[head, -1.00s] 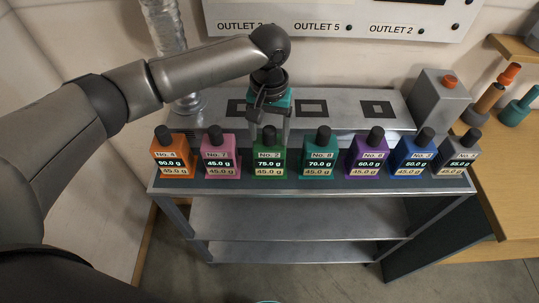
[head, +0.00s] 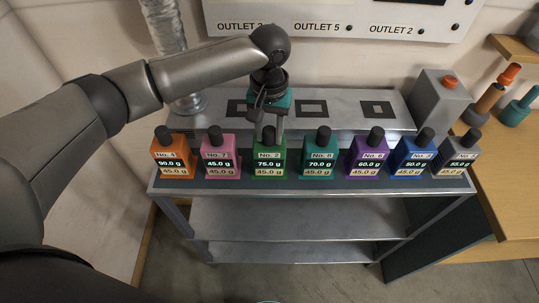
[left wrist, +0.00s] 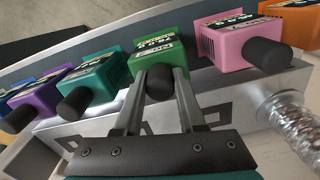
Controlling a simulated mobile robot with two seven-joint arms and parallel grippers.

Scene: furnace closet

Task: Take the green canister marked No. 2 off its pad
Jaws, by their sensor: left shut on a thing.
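The green canister marked No. 2 (head: 269,164) stands upright in the row on the cart's top shelf, third from the left in the head view. Its label reads 75.0 g above 45.0 g. My left gripper (head: 269,133) comes down from behind and above and is shut on the canister's black cap. In the left wrist view the two fingers of my left gripper (left wrist: 158,84) lie on either side of the cap of the green canister (left wrist: 161,50). I cannot tell whether the canister's base is touching its pad. My right gripper is not in view.
A pink canister (head: 219,162) stands close on the left and a teal canister (head: 319,162) on the right. Orange (head: 172,161), purple (head: 367,163), blue (head: 413,161) and grey (head: 456,162) canisters fill the row. Behind is a metal ledge (head: 345,110) with dark square outlines.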

